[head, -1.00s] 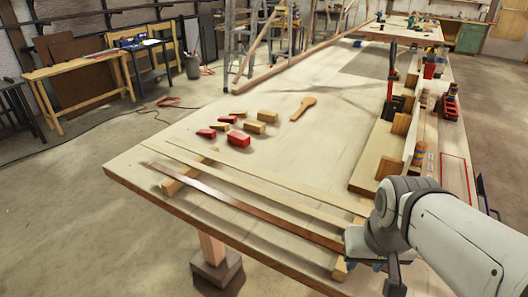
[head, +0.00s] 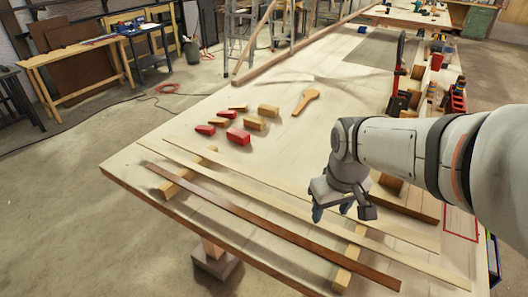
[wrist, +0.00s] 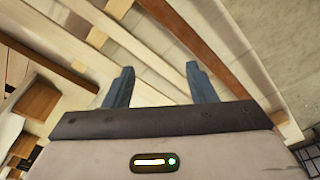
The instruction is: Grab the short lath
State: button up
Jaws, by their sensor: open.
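Three long thin laths lie roughly side by side across two low wooden bearers on the near bench end. The front one is a dark brown lath (head: 265,223); behind it are a middle pale lath (head: 420,266) and a far pale lath (head: 230,166). I cannot tell their lengths exactly; the brown one looks shorter than the middle one. My gripper (head: 333,212) is above the laths, open and empty. In the wrist view, my gripper (wrist: 159,68) has its blue fingers apart, with the brown lath (wrist: 190,40) beyond them.
The right bearer (head: 350,258) and left bearer (head: 188,174) lift the laths off the bench. Red and tan blocks (head: 238,136) and a wooden mallet-like piece (head: 305,101) lie behind. A tool rack stands along the right side. The bench's near edge is close to the brown lath.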

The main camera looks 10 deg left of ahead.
jog(key=w+a+n+p, duration=0.3)
jog(key=w+a+n, duration=0.1)
jog(key=a, duration=0.5)
jog(key=n+g+p, duration=0.2)
jog(key=n, duration=0.2)
send_over(247, 214)
jog(key=d, duration=0.1)
jog(key=f, duration=0.4)
jog(key=f+p, duration=0.1)
jog(key=f, duration=0.2)
jog(key=a+f+p, duration=0.1)
jog(key=f, duration=0.2)
jog(key=shift+s, duration=0.1)
jog(key=shift+c, duration=0.3)
jog(key=c, duration=1)
jog(key=shift+c, duration=0.2)
jog(key=shift+r, duration=0.1)
